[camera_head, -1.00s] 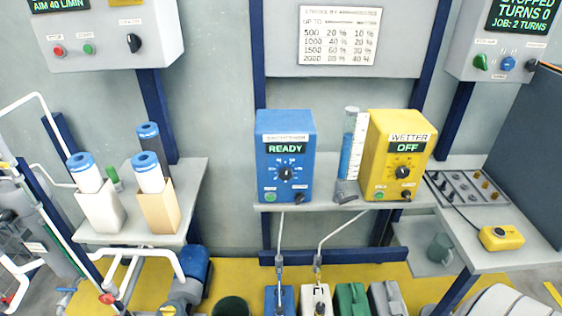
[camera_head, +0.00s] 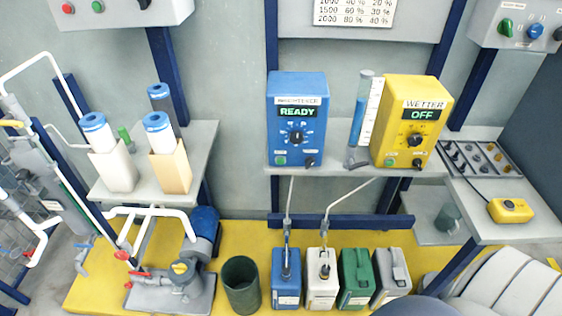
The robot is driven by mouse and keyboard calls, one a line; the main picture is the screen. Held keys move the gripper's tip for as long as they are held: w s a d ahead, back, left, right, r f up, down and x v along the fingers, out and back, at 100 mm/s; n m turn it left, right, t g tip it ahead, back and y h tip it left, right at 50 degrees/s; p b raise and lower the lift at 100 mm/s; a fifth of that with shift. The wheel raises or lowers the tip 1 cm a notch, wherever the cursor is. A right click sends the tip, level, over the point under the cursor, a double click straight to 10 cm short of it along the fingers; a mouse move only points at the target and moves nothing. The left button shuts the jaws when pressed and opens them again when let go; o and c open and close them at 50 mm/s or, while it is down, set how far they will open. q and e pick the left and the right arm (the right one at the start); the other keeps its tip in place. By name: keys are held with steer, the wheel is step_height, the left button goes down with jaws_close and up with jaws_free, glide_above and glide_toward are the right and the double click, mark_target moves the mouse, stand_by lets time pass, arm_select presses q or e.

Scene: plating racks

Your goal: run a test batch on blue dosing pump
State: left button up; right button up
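The blue dosing pump (camera_head: 297,118) stands on the middle shelf, and its display reads READY. It has a black dial in the middle of its face, a green button (camera_head: 280,160) at lower left and a dark knob (camera_head: 310,161) at lower right. A clear measuring cylinder (camera_head: 361,115) with blue liquid stands between it and the yellow wetter pump (camera_head: 411,122), whose display reads OFF. A blue canister (camera_head: 286,280) with a lance in it stands on the floor below. Neither of my grippers is visible.
White, green and grey canisters stand in a row beside the blue one. A dark green bin (camera_head: 241,284) stands left of them. A yellow control box (camera_head: 511,210) and a parts tray (camera_head: 480,158) lie on the right bench. A printed chart (camera_head: 353,12) hangs above.

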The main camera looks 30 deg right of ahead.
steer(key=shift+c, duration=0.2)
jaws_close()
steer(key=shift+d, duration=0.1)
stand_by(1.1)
